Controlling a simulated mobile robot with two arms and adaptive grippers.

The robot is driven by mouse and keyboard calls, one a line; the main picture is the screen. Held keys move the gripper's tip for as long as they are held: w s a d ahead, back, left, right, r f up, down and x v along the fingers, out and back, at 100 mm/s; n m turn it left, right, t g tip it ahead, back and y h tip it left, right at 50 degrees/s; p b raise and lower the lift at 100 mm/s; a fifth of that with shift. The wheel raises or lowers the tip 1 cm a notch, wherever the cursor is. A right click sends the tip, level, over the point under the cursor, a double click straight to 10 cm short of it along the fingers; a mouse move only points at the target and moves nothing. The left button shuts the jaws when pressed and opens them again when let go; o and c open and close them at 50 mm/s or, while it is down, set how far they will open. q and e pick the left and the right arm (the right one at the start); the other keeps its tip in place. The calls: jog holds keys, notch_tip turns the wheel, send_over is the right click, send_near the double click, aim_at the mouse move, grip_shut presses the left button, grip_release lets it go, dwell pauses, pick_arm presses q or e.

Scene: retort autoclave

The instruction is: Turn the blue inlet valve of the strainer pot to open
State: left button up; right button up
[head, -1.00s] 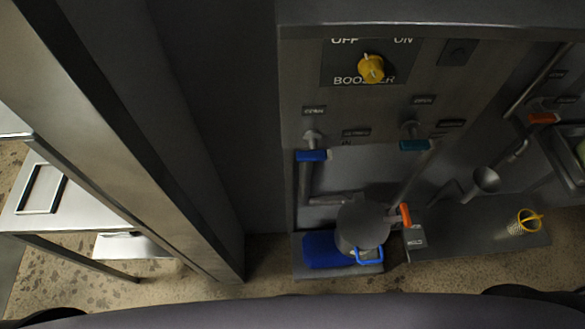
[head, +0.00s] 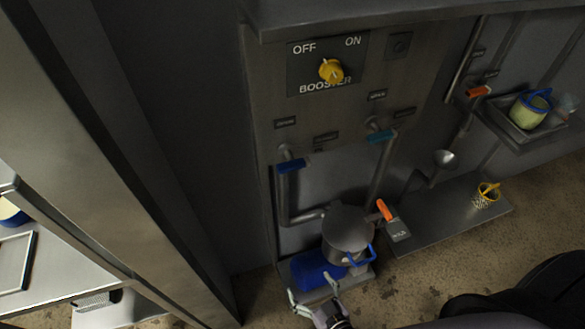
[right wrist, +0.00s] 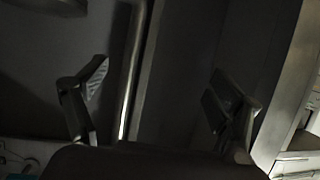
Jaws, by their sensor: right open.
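The blue valve handle (head: 291,166) sits crosswise on a grey pipe on the left of the panel; the pipe runs down and bends to the strainer pot (head: 348,232). The pot is a grey cylinder with a bright blue handle (head: 360,257) at its front and an orange lever (head: 384,210) at its right. My right gripper (head: 314,291) is open and empty at the bottom of the head view, below the valve and in front of the pot's blue base. In the right wrist view its spread fingers (right wrist: 158,85) have nothing between them. My left gripper is out of view.
A teal handle (head: 382,136) is right of the blue one. Above is the yellow booster knob (head: 331,70). A shelf (head: 435,220) with a yellow basket (head: 487,194) extends right. A steel post (head: 100,170) stands left. A vertical pipe (right wrist: 133,75) crosses the right wrist view.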

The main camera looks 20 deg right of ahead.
jog(key=w+r+t+b, duration=0.1)
jog(key=w+r+t, duration=0.1)
jog(key=r, duration=0.4)
jog(key=w+r+t, duration=0.2)
jog(key=r+t, duration=0.1)
jog(key=r, duration=0.4)
jog(key=m+t+h, duration=0.2)
jog(key=t, duration=0.2)
send_near(295, 170)
jog(key=p+x, duration=0.4)
jog(key=x, duration=0.5)
jog(key=shift+w+r, duration=0.15)
jog(key=shift+w, duration=0.15)
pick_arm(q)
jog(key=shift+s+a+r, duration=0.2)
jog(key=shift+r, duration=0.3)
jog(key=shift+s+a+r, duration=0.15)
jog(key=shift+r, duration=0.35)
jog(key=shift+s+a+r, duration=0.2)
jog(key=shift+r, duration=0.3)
pick_arm(e)
jog(key=shift+w+r, duration=0.2)
jog(key=shift+w, duration=0.45)
jog(key=shift+c, duration=0.2)
jog(key=c, duration=1.1)
